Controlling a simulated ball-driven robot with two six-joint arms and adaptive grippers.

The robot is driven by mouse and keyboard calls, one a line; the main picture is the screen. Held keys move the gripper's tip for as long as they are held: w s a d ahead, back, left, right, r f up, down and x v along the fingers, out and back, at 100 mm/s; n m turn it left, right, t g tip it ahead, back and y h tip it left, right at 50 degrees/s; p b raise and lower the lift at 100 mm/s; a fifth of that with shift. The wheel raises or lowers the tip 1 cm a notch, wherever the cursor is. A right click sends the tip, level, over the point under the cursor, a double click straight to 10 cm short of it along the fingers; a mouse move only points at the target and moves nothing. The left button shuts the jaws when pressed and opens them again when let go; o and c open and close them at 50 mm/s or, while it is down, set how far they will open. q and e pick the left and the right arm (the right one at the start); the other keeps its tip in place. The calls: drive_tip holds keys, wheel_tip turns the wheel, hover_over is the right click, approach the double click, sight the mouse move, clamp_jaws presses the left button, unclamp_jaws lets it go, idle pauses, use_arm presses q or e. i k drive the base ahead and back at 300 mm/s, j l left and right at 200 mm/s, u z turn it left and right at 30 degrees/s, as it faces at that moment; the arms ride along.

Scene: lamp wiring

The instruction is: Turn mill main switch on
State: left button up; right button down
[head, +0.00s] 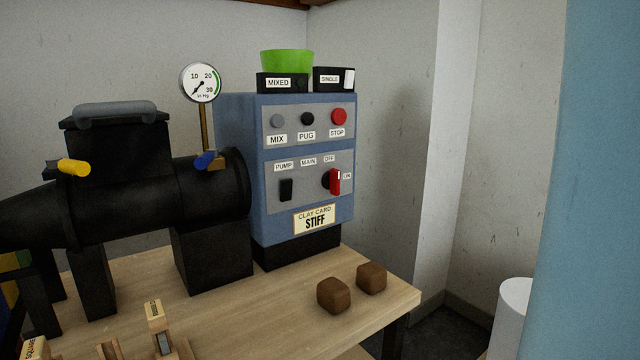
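The mill's blue control box (303,148) stands on the wooden table against the back wall. Its main switch (335,182) is a red handle on a black round base, on the lower grey panel. The handle stands roughly upright below the OFF label (329,158), with the ON label (347,175) to its right. A black pump switch (286,189) is left of it. Neither of my grippers is in view, and nothing touches the main switch.
The black mill body (140,190) with a gauge (200,83) fills the left. MIX, PUG and red STOP buttons (339,116) sit above the switch. Two brown clay blocks (333,295) lie on the table (290,330) in front. A large blue surface (600,180) stands at right.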

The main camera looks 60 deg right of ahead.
sight(331, 181)
drive_tip(key=z, duration=1.9)
